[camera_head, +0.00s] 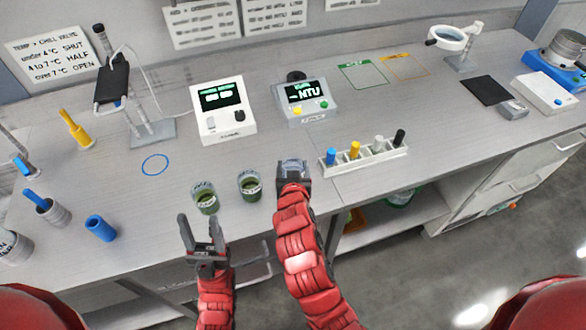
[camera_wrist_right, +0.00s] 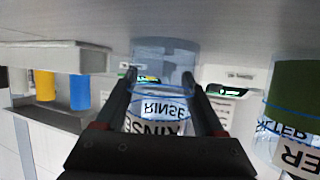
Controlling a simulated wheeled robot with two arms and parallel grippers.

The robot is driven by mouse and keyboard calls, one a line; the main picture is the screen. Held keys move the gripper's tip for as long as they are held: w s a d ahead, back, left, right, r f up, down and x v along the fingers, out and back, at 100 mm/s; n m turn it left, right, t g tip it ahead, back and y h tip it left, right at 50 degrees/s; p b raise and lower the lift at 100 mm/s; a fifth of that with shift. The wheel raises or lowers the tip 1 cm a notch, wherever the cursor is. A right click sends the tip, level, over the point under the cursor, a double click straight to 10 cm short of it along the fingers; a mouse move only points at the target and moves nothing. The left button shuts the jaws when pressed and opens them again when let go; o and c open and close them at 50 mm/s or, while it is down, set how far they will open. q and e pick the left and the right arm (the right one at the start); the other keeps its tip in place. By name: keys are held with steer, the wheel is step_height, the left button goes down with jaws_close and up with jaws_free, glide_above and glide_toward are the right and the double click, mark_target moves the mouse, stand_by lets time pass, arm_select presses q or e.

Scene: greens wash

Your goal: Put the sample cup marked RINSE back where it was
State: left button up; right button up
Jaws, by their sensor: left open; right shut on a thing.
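The clear sample cup marked RINSE (camera_wrist_right: 165,65) is between the fingers of my right gripper (camera_wrist_right: 162,100), with its label readable in the right wrist view. In the head view my right gripper (camera_head: 293,182) is shut on this cup (camera_head: 292,165) near the bench's front edge; I cannot tell whether the cup touches the bench. My left gripper (camera_head: 201,224) is open and empty, just in front of two cups of green liquid. These are the left green cup (camera_head: 206,203) and the right green cup (camera_head: 249,188). A blue ring (camera_head: 155,165) on the bench is empty.
The NTU meter (camera_head: 306,102) stands behind the held cup, with a white display device (camera_head: 222,113) to its left. A white rack (camera_head: 365,158) of coloured-capped items is close on the right. Green (camera_head: 363,75) and orange (camera_head: 404,67) outlines at the back are empty.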

steer(key=shift+r, duration=0.1)
steer(key=o, duration=1)
steer(key=shift+c, duration=0.2)
steer(key=o, duration=0.4)
steer(key=shift+o, duration=0.2)
